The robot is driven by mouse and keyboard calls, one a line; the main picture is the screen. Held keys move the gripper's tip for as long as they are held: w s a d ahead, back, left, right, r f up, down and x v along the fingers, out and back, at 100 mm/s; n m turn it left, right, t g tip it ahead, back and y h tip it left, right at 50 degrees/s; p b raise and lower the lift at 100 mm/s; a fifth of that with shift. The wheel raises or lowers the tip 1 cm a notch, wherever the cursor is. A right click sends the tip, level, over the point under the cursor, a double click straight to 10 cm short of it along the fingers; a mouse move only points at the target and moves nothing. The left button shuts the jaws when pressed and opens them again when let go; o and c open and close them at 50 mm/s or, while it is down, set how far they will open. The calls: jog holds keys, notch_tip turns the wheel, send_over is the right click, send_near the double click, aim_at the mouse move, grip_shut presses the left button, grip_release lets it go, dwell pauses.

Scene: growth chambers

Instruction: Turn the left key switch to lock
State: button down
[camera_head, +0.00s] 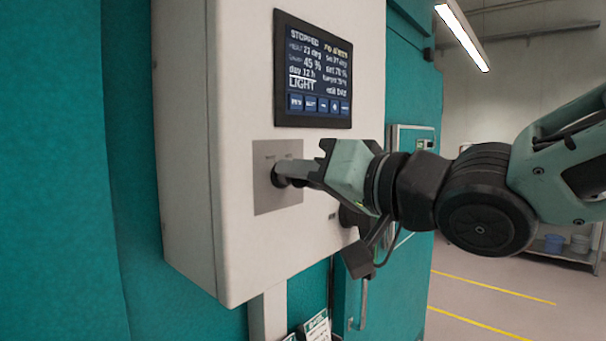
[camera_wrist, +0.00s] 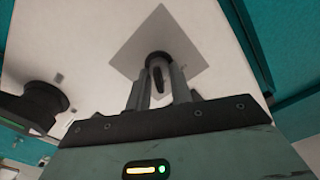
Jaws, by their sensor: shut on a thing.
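The left key switch (camera_head: 279,176) sits on a square grey plate (camera_head: 265,199) on the front of the white control box. My gripper (camera_head: 290,171) reaches in from the right and is shut on the key switch. In the wrist view, the key switch (camera_wrist: 159,75) shows as a dark round body with a slot-like key between the two fingers of my gripper (camera_wrist: 160,88). The plate (camera_wrist: 130,45) looks tilted behind it. Small labels above the switch are too small to read, and the fingers partly hide the key.
A display (camera_head: 313,75) reading "STOPPED" and "LIGHT" is above the switch on the white box (camera_head: 235,250). A dark round knob shows at the left of the wrist view (camera_wrist: 38,105), partly behind my gripper in the head view. Teal chamber walls (camera_head: 60,170) flank the box.

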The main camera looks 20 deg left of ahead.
jog(key=n+b, duration=0.4)
jog(key=n, duration=0.1)
jog(key=shift+f+n, duration=0.15)
jog(key=shift+n, duration=0.15)
jog(key=n+b, duration=0.3)
jog(key=n, duration=0.3)
jog(key=shift+s+a, duration=0.1)
jog(key=shift+s, duration=0.05)
jog(key=shift+b, duration=0.3)
jog(key=c, duration=1.6)
grip_release()
